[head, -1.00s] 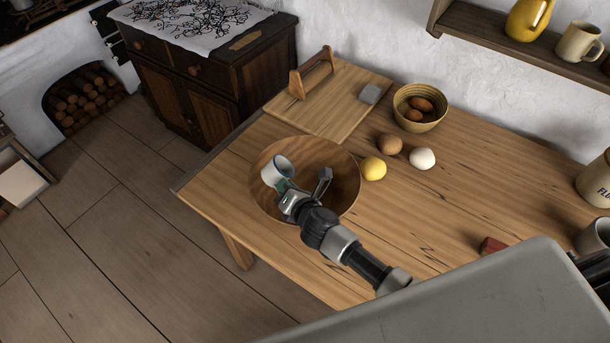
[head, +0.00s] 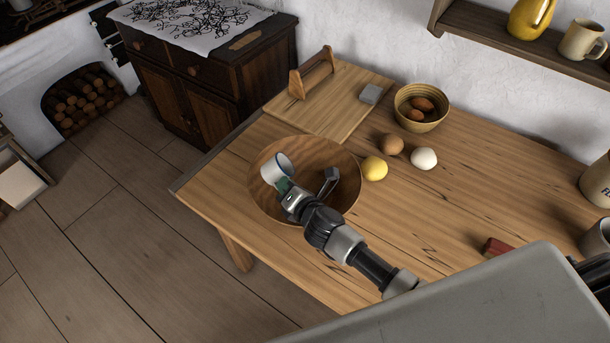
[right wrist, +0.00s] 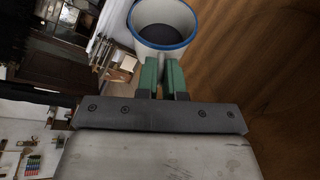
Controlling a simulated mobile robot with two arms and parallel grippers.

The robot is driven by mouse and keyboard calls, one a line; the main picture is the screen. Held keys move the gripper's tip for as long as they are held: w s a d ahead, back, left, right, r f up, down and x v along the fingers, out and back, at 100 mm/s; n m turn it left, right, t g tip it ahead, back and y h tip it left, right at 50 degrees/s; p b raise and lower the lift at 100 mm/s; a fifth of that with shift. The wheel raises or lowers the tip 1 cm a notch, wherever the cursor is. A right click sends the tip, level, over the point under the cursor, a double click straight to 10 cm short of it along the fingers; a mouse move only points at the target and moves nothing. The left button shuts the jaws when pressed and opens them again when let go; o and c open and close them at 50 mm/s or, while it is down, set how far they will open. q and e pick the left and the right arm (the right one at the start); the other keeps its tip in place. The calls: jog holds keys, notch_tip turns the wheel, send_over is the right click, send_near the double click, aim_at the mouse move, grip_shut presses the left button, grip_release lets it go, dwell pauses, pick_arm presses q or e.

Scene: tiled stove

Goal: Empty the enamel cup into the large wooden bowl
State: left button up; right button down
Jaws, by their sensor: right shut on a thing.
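The enamel cup (head: 270,172) is white with a blue rim. It is over the left part of the large wooden bowl (head: 341,202) on the table, and it looks tilted. The cup also shows at the top of the right wrist view (right wrist: 165,12), its mouth visible and its inside dark; I cannot make out any contents. My right gripper (head: 285,186) is shut on the cup, its green fingers (right wrist: 162,75) close together at the cup's side. A grey metal piece, seemingly part of my gripper, shows over the bowl. My left gripper is not in view.
Behind are a cutting board (head: 325,112) and a small bowl (head: 420,121) with brown eggs. A red block (head: 496,247) lies front right. The table between is clear.

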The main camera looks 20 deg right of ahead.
jog(key=shift+d+r+m+t+y+b, duration=0.2)
jog(key=shift+d+m+t+y+b, duration=0.15)
jog(key=shift+m+b, duration=0.7)
jog(key=shift+r+m+t+y+b, duration=0.25)
jog(key=shift+m+b, duration=0.1)
jog(key=shift+b, duration=0.1)
dwell(0.9)
jog(key=shift+s+d+r+m+t, duration=0.15)
jog(key=shift+d+m+t, duration=0.15)
jog(key=shift+d+m, duration=0.65)
dwell(0.4)
jog(key=shift+d+r+m+t+y+b, duration=0.15)
jog(key=shift+d+m+t+y+b, duration=0.35)
jog(key=shift+m+b, duration=0.7)
dwell(1.5)
jog(key=shift+d+r+m+t+p, duration=0.25)
jog(key=shift+r+m, duration=0.15)
jog(key=shift+m, duration=0.15)
jog(key=shift+d+r+m+t+p, duration=0.15)
jog(key=shift+r+m+t, duration=0.1)
jog(key=shift+r+m, duration=0.2)
dwell(0.4)
